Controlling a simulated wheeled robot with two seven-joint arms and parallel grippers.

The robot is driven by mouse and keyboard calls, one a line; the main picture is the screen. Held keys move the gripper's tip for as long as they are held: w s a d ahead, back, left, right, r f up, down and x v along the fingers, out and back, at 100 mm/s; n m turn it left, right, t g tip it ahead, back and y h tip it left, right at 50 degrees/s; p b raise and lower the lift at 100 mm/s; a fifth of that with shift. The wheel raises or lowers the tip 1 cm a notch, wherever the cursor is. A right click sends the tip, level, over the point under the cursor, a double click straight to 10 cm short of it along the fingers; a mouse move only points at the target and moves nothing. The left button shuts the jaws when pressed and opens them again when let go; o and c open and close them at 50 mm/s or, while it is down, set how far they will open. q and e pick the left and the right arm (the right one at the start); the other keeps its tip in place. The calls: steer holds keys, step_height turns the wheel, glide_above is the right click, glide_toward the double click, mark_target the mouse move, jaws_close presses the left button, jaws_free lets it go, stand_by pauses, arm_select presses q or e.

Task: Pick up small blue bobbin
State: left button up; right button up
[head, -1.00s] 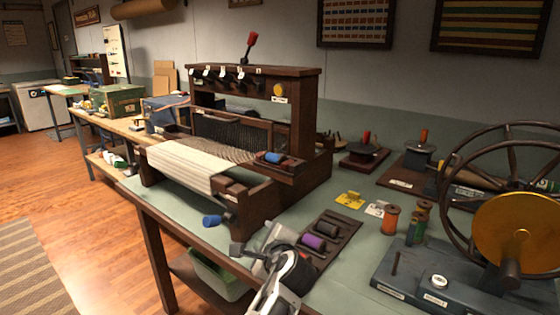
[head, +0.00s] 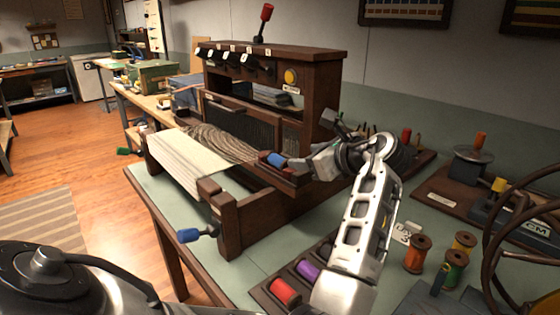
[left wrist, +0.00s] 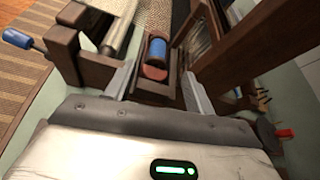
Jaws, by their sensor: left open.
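The small blue bobbin (head: 277,160) lies in a dark wooden holder (head: 283,178) at the right front of the wooden loom. My left gripper (head: 315,147) is open and empty, just right of the bobbin in the head view. In the left wrist view the left gripper (left wrist: 157,75) has its two fingers spread on either side of the holder. I cannot tell whether a finger touches the holder. My right gripper is out of view.
The loom frame (head: 272,58) rises behind the bobbin. A blue-handled knob (head: 188,235) sticks out at the loom's front. Red and purple spools (head: 308,270) lie near my arm, with upright spools (head: 418,253) to the right.

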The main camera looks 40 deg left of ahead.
mark_target(286, 160)
arm_select(q)
steer(key=x, duration=0.3)
steer(key=shift+a+f, duration=0.1)
steer(key=shift+a, duration=0.15)
steer(key=shift+f+x, duration=0.2)
steer(key=shift+x, duration=1.15)
steer(key=shift+f+x, duration=0.2)
steer(key=shift+x, duration=1.15)
steer(key=shift+d, duration=0.25)
steer(key=c, duration=1)
steer(key=shift+c, duration=0.2)
